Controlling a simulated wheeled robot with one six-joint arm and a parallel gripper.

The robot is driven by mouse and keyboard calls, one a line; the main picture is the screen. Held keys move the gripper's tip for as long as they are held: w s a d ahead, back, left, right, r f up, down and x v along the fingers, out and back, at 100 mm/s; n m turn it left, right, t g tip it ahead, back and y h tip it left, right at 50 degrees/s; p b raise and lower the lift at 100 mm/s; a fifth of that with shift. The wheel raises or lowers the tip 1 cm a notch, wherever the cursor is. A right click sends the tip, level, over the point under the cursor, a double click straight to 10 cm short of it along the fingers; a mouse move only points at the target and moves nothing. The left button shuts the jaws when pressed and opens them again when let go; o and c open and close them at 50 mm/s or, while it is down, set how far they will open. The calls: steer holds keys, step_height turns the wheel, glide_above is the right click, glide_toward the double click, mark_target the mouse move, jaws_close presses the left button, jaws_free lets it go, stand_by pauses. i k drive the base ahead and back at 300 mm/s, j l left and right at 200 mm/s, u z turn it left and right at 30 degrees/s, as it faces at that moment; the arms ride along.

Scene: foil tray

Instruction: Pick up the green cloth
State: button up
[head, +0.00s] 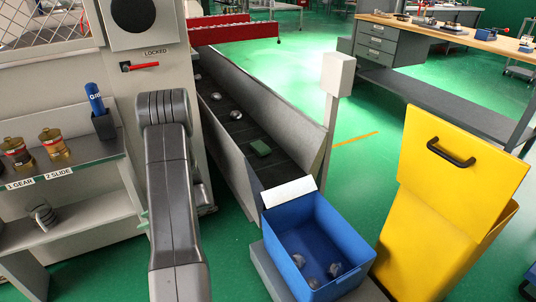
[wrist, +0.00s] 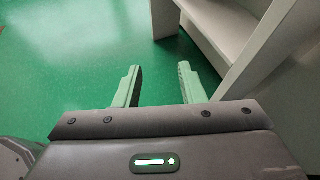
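In the head view my arm hides most of the gripper. The cloth is not in the wrist view.
Several silvery lumps lie on the belt, between raised grey side walls (head: 285,115). A blue bin (head: 345,250) with several lumps stands at the belt's near end. A yellow bin (head: 440,200) stands right. A shelf unit (head: 75,165) stands left; it also edges the wrist view (wrist: 235,35).

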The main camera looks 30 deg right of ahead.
mark_target(260, 149)
steer(key=z, duration=1.55)
steer(key=i+j+z, duration=0.1)
steer(key=i+j, duration=0.15)
steer(key=i+j+z, duration=0.1)
steer(key=i+j, duration=0.15)
steer(key=j, duration=0.25)
steer(key=i+j+z, duration=0.15)
steer(key=j, duration=0.25)
steer(key=i+j+z, duration=0.1)
steer(key=i+j, duration=0.2)
steer(key=j, duration=0.1)
